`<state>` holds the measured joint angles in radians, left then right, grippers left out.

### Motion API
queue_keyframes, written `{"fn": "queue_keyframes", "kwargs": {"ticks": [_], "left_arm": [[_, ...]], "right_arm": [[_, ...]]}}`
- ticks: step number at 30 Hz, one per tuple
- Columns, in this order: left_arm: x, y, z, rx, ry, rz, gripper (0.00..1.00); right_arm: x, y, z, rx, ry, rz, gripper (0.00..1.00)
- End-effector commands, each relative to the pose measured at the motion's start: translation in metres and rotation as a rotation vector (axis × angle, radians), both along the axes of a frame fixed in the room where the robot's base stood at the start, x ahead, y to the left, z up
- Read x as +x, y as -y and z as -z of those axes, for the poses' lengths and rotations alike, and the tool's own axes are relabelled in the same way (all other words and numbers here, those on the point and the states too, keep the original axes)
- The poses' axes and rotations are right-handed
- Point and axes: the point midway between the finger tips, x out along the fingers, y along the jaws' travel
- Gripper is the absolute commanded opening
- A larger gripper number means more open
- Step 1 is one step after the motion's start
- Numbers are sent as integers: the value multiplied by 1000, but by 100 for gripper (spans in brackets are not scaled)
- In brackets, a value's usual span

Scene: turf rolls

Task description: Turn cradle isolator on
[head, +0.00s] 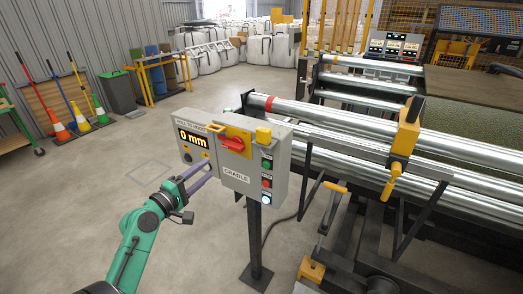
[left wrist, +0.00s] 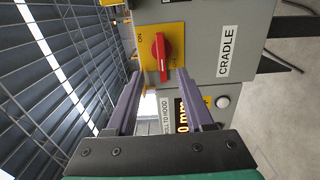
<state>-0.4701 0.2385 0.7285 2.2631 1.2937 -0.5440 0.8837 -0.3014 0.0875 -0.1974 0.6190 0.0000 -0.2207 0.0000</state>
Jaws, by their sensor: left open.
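The cradle isolator is a red rotary knob (head: 231,145) on a yellow plate (head: 246,134), on the front of the grey CRADLE box (head: 283,155). In the head view its handle lies roughly sideways. In the left wrist view the knob (left wrist: 161,57) stands upright in the picture, and an ON mark is on the plate's left part. My left gripper (head: 208,171) is open and empty, below and left of the knob in the head view. In the left wrist view its fingertips (left wrist: 158,75) are on either side of the knob's lower end; contact cannot be told. My right gripper is not in view.
A grey box with a 0 mm display (head: 193,138) adjoins the CRADLE box on the left. Push buttons (head: 266,182) line the CRADLE box's right part. Metal rollers (head: 340,118) and a yellow-handled crank (head: 397,165) are to the right.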

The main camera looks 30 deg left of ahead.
Motion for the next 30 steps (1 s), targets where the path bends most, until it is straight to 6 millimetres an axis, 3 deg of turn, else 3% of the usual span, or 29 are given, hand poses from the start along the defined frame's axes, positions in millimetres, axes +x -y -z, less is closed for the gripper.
{"fn": "queue_keyframes", "kwargs": {"ticks": [7,16,21,28,30], "left_arm": [[51,-1,-7,0,2,0,52],[126,-3,-2,2,0,-2,52],[142,-3,0,3,-2,-2,52],[143,-3,1,4,-3,-2,52],[143,-3,1,4,-3,-2,26]], "right_arm": [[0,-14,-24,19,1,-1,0],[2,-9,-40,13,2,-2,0],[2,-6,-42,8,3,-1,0],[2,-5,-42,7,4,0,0],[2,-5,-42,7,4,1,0]]}}
